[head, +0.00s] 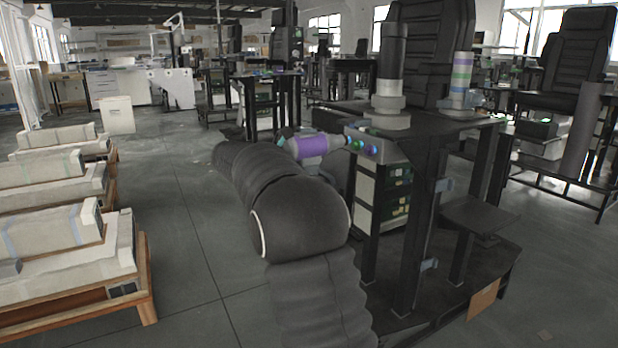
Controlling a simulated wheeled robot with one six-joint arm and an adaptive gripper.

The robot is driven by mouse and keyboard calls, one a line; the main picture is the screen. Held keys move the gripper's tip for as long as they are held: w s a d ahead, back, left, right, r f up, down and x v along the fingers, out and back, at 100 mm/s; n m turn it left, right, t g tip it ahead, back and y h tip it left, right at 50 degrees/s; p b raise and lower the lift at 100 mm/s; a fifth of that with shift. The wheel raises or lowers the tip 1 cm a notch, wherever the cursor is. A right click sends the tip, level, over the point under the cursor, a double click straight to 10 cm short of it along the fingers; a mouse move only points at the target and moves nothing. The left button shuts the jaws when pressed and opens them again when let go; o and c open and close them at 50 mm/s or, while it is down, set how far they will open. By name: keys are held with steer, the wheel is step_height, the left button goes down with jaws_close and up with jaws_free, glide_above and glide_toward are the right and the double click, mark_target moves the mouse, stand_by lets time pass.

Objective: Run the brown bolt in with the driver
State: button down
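I cannot make out a brown bolt in the head view. No driver can be told for sure. A grey cylinder with a purple band (313,146) lies level beside my black-sleeved arm, its right end close to a control box; I cannot tell whether it is a tool or part of my arm. A black lift column (391,52) stands upright in a grey collar on the dark workstation (440,122). A shorter cylinder with green and purple bands (461,78) stands to its right. My gripper's fingers do not show; my arm hides the area behind it.
The control box (372,146) with green and blue buttons sits at the workstation's front left corner. Boxed columns lie on wooden pallets (145,285) at left. A black chair seat (435,45) stands behind the workstation. The floor between pallets and my arm is clear.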

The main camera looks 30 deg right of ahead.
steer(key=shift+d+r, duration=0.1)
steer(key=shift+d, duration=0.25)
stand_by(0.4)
steer(key=shift+p, duration=0.7)
stand_by(0.6)
